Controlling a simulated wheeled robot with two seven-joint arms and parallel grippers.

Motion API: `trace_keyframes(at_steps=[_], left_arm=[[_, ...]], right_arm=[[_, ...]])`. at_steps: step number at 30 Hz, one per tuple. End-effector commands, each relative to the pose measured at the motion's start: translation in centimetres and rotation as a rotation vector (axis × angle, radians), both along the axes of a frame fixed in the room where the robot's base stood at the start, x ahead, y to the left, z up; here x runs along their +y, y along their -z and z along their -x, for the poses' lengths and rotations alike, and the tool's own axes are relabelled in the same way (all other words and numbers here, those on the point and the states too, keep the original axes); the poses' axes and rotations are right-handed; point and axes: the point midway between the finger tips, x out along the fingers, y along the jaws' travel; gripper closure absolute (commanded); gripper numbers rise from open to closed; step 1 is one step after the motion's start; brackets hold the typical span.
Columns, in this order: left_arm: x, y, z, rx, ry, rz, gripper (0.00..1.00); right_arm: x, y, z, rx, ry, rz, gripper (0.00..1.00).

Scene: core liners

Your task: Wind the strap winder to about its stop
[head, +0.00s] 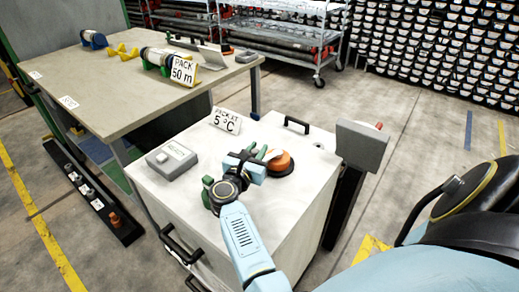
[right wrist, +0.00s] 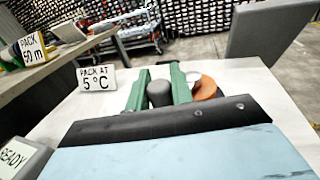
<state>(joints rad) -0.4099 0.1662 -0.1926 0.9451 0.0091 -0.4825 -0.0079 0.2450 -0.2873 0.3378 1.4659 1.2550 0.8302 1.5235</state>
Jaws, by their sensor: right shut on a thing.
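The strap winder (head: 281,162) is on the white cabinet top, with an orange disc on a dark round base. My right gripper (head: 264,153) reaches in beside its left side. In the right wrist view, its two green fingers close on a dark grey upright knob (right wrist: 160,94), which looks like the winder's handle. The orange disc (right wrist: 204,86) shows just right of the fingers, partly hidden by the right one. Where the knob joins the disc is hidden. My left gripper is out of view.
The white cabinet (head: 160,192) carries a grey READY box (head: 172,158) and a "PACK AT 5°C" sign (head: 226,121). A grey panel (head: 361,146) stands at its right. A table (head: 110,97) with a "PACK 50 m" sign (head: 183,72) is behind left.

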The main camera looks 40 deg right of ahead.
Motion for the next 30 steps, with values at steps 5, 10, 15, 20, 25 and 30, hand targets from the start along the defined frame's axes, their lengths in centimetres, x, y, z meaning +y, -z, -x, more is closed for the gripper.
trace_keyframes(at_steps=[5,10,15,20,25,30], left_arm=[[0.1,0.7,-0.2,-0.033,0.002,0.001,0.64],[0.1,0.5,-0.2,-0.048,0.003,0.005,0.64],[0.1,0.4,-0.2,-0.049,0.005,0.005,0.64],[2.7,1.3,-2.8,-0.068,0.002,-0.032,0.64],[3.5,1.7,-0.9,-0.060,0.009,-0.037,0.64],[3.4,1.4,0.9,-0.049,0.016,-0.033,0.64]], right_arm=[[-0.5,1.2,0.3,0.003,0.013,0.005,0.61],[-0.2,1.2,0.2,0.004,0.007,0.002,0.58],[-0.1,1.0,0.2,0.004,0.005,-0.001,0.58],[-0.3,-0.4,0.2,0.001,0.006,-0.004,0.58],[-0.5,-3.0,0.3,-0.001,0.008,-0.006,0.58],[-0.8,-6.0,0.4,-0.001,0.009,-0.007,0.58]])
